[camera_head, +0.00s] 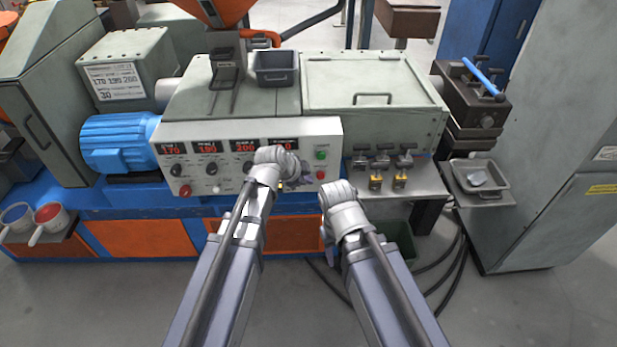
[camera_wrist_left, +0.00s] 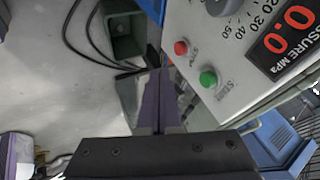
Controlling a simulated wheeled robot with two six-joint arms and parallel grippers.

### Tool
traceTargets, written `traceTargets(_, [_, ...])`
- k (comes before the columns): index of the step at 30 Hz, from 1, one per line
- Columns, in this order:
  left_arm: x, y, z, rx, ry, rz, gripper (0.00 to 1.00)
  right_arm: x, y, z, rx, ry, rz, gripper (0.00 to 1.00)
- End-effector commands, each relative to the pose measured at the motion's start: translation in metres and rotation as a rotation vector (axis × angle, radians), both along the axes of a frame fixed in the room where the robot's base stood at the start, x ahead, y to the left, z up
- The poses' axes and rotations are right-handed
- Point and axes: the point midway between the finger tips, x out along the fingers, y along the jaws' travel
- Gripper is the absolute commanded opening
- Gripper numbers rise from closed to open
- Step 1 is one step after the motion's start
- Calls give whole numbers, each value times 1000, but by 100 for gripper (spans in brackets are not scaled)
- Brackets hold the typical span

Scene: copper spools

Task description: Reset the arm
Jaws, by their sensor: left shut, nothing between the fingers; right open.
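My left gripper (camera_wrist_left: 158,100) shows in the left wrist view with its two dark purple fingers shut together and nothing between them. In the head view the left arm reaches up in front of the control panel (camera_head: 225,132), and its wrist covers part of the panel's right side; the fingers are mostly hidden there. My right gripper (camera_head: 327,234) is lower and to the right, below the panel, mostly hidden behind its own wrist. Purple finger parts at the left edge of the left wrist view appear to be the right gripper's, apart and empty.
A green button (camera_wrist_left: 208,78) and a red button (camera_wrist_left: 181,47) sit close to the left fingers. A green bin (camera_head: 393,238) and black cables (camera_head: 440,270) lie on the floor. Valves (camera_head: 383,160) stand on a shelf at right. A grey tray (camera_head: 480,174) stands farther right.

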Motion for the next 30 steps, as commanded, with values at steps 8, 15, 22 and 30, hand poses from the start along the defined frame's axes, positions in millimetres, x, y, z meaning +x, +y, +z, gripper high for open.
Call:
traceTargets(8, [-4,-1,1,-1,13,7,0,0,0,2,0,0,0,50])
traceTargets(15, [-76,-7,5,-10,288,233,0,0,0,31,0,0,0,50])
traceTargets(22, [-164,7,16,70,560,659,0,0,0,59,0,0,0,50])
traceTargets(30, [-216,26,29,153,645,996,0,0,0,73,0,0,0,50])
